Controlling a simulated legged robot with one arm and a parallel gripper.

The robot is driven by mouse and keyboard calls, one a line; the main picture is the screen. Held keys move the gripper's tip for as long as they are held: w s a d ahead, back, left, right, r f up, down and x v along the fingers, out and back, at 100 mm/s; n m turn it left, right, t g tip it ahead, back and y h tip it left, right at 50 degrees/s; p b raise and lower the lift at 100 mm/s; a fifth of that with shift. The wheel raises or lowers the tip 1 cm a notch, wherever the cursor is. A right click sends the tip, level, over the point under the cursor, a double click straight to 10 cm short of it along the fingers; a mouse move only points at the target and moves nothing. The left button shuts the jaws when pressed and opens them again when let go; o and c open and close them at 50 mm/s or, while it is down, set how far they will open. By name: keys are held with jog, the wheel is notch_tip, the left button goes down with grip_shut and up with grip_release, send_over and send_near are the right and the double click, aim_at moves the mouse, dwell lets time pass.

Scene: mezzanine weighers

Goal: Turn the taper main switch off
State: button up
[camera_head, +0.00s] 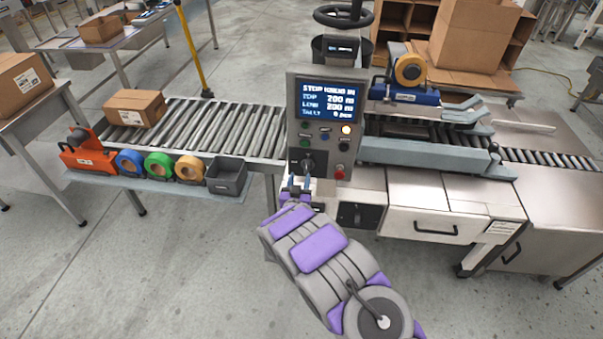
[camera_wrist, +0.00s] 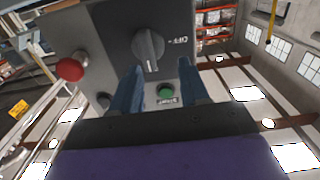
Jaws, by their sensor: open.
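The taper's control panel (camera_head: 318,125) stands upright in the middle of the head view, with a lit screen at its top. A dark rotary switch (camera_head: 308,165) sits low on the panel. In the wrist view, which looks upside down, the rotary switch (camera_wrist: 149,48) has its ridge nearly upright in the picture, with an OFF label (camera_wrist: 178,41) to its right. My gripper (camera_head: 298,184) is open just below the switch; in the wrist view its blue fingertips (camera_wrist: 162,69) point at the switch, the left one closer. Contact cannot be told.
A red button (camera_head: 340,172) is right of the switch, and a green button (camera_wrist: 166,91) shows between my fingers. A roller conveyor (camera_head: 215,127) runs left, with a carton (camera_head: 135,107) on it. A shelf (camera_head: 160,189) holds tape rolls and a grey bin.

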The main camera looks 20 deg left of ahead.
aim_at(307, 168)
jog(key=w, duration=0.1)
jog(key=w+d, duration=0.2)
jog(key=w, duration=0.1)
jog(key=shift+w+r+b, duration=0.1)
jog(key=shift+r+b, duration=0.3)
jog(key=shift+w+a, duration=0.3)
jog(key=shift+a+f, duration=0.3)
jog(key=shift+a, duration=0.6)
jog(key=shift+d+r, duration=0.25)
jog(key=shift+d, duration=0.6)
jog(key=c, duration=0.6)
jog(key=shift+a, duration=0.3)
grip_shut()
